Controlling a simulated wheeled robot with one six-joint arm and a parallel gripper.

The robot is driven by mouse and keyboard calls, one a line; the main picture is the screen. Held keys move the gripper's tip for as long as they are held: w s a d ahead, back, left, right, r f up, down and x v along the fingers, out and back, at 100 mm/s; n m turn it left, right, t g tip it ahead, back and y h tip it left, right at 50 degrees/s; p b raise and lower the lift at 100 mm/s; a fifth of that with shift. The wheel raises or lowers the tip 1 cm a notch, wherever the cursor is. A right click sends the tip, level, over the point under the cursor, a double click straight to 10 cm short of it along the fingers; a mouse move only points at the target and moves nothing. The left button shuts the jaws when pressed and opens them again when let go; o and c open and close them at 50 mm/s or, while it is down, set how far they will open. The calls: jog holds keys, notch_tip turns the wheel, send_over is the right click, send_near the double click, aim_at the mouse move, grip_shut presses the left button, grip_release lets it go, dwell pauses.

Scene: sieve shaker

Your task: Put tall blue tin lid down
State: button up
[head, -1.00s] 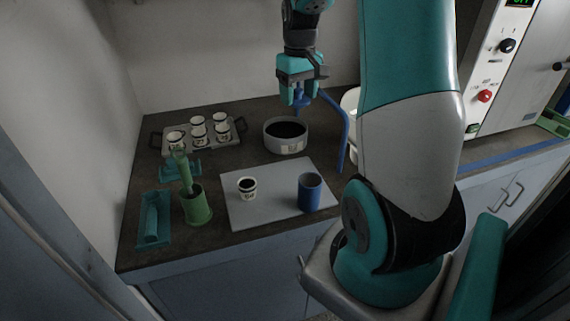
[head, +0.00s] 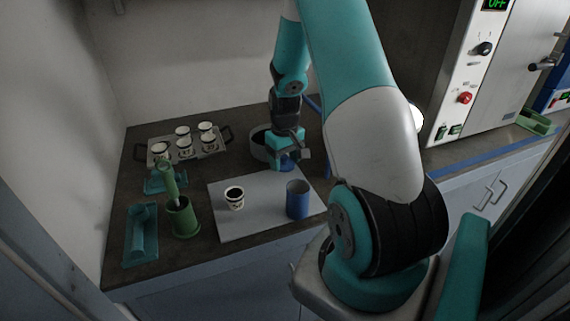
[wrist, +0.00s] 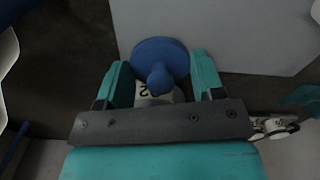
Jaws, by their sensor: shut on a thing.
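My gripper (head: 287,163) is shut on the tall blue tin lid (head: 288,165), a blue disc with a knob. In the head view the lid is mostly hidden by the fingers, near the far edge of the grey mat (head: 235,222). In the wrist view the lid (wrist: 160,52) shows between the two teal fingers, with its knob toward my gripper (wrist: 161,76). I cannot tell whether the lid touches the surface below. The tall blue tin (head: 298,200) stands upright and open on the mat, nearer than my gripper.
A small white cup (head: 235,199) with dark contents stands on the mat. A round pan (head: 259,146) is just behind my gripper. A tray of several cups (head: 158,162), a green mortar (head: 183,219) and a teal holder (head: 141,235) are left. The mat's front left is clear.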

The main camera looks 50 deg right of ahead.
jog(key=shift+f, duration=0.95)
jog(key=shift+f, duration=0.1)
jog(key=o, duration=0.9)
